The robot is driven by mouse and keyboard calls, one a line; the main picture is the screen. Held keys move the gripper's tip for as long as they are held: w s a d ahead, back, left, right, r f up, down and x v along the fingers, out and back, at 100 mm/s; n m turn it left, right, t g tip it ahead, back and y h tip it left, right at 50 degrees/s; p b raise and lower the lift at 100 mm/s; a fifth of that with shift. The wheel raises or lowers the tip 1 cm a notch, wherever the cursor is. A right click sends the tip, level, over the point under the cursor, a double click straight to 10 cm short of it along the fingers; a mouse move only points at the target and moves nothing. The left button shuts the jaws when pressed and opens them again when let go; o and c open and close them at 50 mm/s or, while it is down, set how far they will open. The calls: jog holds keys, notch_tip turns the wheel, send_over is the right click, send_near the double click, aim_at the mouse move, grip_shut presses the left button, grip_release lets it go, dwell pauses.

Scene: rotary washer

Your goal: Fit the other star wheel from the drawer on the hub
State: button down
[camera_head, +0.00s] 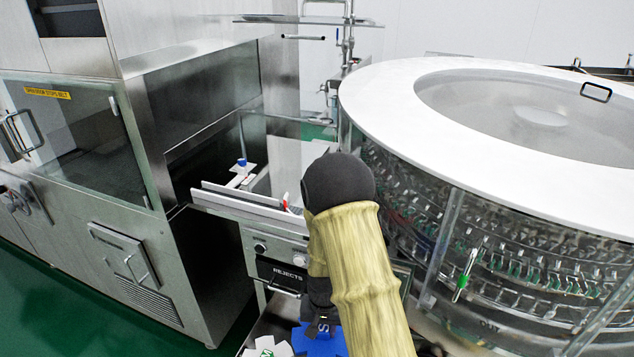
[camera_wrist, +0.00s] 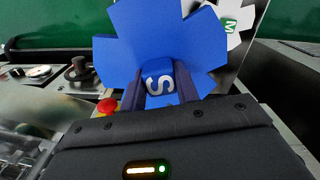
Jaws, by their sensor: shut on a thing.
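A blue star wheel marked S (camera_wrist: 125,60) fills the middle of the wrist view. My gripper (camera_wrist: 159,88) is shut on its raised lettered boss, one finger on each side. In the head view part of the blue wheel (camera_head: 318,343) shows low in the picture, beside my arm. A white star wheel with a green M (camera_wrist: 232,22) lies beyond it in the wrist view, and left of it in the head view (camera_head: 266,349). I cannot tell whether the blue wheel is clear of the drawer. The hub is not clearly identifiable.
A control panel labelled REJECTS (camera_head: 285,273) stands just above the wheels. A conveyor with white rails (camera_head: 240,203) runs behind it; a small blue-topped item (camera_head: 242,163) stands there. The round washer (camera_head: 500,235) is close on the right, a steel cabinet (camera_head: 75,215) on the left.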

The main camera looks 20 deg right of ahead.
jog(key=w+r+n+p, duration=0.1)
jog(key=r+n+p, duration=0.1)
jog(key=r+p, duration=0.7)
jog(key=w+r+n+p, duration=0.2)
jog(key=r+p, duration=0.7)
jog(key=p, duration=0.5)
jog(key=shift+w+r, duration=0.25)
jog(key=shift+r, duration=0.15)
jog(key=shift+a, duration=0.1)
